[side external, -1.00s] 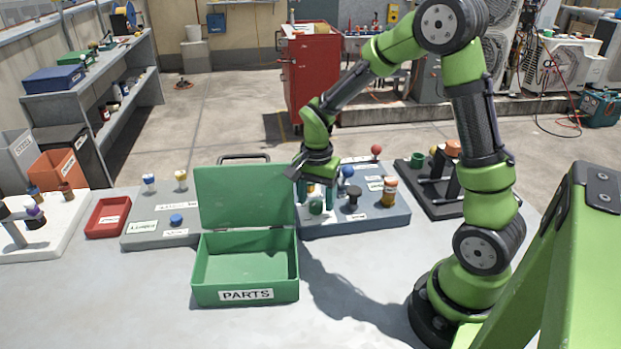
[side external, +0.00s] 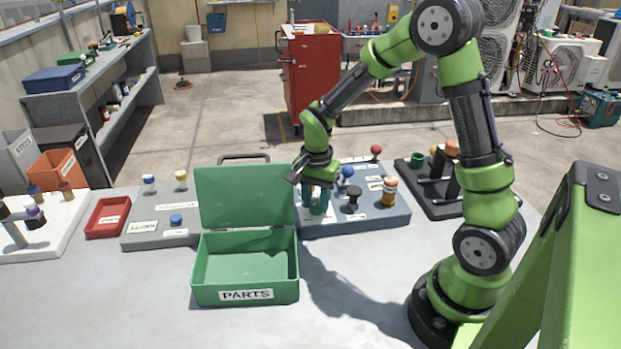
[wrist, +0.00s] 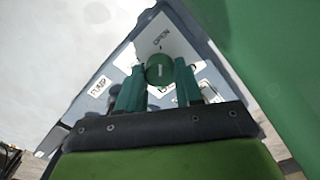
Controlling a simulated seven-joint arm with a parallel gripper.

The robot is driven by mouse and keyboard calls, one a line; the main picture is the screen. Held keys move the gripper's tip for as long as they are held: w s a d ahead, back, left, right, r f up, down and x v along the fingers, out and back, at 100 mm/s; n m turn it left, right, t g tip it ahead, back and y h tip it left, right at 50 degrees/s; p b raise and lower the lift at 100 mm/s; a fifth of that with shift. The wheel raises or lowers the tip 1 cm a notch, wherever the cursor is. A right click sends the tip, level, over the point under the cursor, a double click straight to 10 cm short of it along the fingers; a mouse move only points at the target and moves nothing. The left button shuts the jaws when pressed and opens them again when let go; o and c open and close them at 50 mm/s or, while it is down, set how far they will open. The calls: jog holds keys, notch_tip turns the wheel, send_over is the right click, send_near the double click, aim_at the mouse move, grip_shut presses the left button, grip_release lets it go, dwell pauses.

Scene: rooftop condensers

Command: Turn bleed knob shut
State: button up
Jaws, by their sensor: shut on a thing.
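The green bleed knob (side external: 316,209) stands on the left part of the grey panel (side external: 360,221), just right of the parts box. My gripper (side external: 316,206) points down and is shut on the green knob, one teal finger on each side. In the wrist view the knob (wrist: 159,70) shows from above between my fingertips (wrist: 159,75). It has a short white mark on top, roughly in line with the word OPEN on the white plate (wrist: 161,38). A label below the knob is partly hidden by my fingers. A PUMP label (wrist: 101,86) lies to the left.
The green PARTS box (side external: 246,290) stands close on the left with its lid raised. The table front is clear.

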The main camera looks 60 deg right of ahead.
jog(key=n, duration=0.4)
jog(key=shift+n, duration=0.4)
jog(key=n, duration=0.4)
jog(key=shift+n, duration=0.3)
jog(key=n, duration=0.4)
jog(key=shift+n, duration=2.1)
jog(key=o, duration=1)
jog(key=shift+o, duration=0.2)
jog(key=shift+r, duration=0.1)
